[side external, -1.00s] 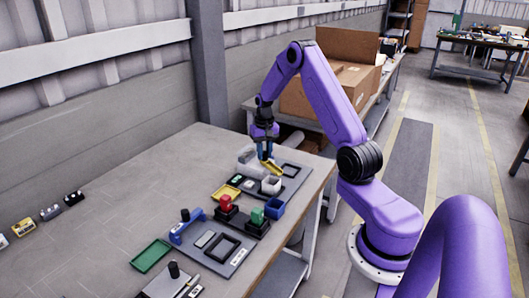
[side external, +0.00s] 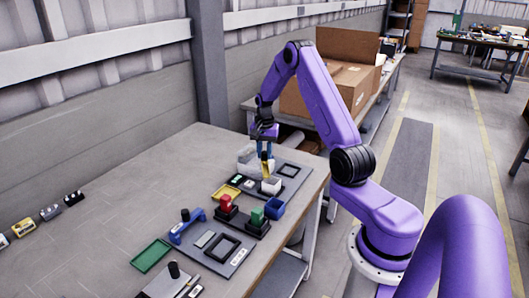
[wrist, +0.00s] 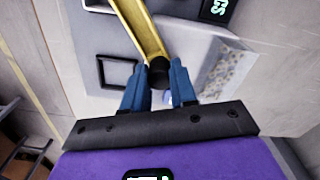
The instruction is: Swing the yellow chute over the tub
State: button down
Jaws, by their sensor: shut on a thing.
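The yellow chute (side external: 265,168) is in front of the grey hopper (side external: 247,160) at the far end of the work plate. In the wrist view the chute (wrist: 141,28) runs from a black knob (wrist: 159,74) up and out of the top edge. My gripper (side external: 265,153) is above the chute; in the wrist view its blue fingers (wrist: 160,82) are shut on the black knob. A small white box (side external: 271,187) stands just below the chute's lower end. A blue open box (side external: 274,208) is nearer the camera. I cannot tell which box is the tub.
A green tray (side external: 151,255) lies nearer the camera.

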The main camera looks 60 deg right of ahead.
dwell(0.3)
jog(key=c, duration=0.9)
grip_release()
jog(key=shift+r, duration=0.1)
notch_tip(320, 180, up, 17)
jog(key=shift+r, duration=0.15)
jog(key=s+a+r+n, duration=0.1)
jog(key=s+a+n, duration=0.35)
jog(key=a, duration=0.95)
jog(key=s+a+n, duration=0.2)
jog(key=a+n, duration=0.6)
jog(key=a, duration=0.6)
jog(key=s+a+f+n, duration=0.1)
jog(key=s+a+n, duration=0.2)
jog(key=s+n, duration=0.4)
jog(key=s+a+f+n, duration=0.2)
jog(key=s+n, duration=0.5)
jog(key=s, duration=1)
jog(key=shift+s+a, duration=0.35)
jog(key=shift+a, duration=0.55)
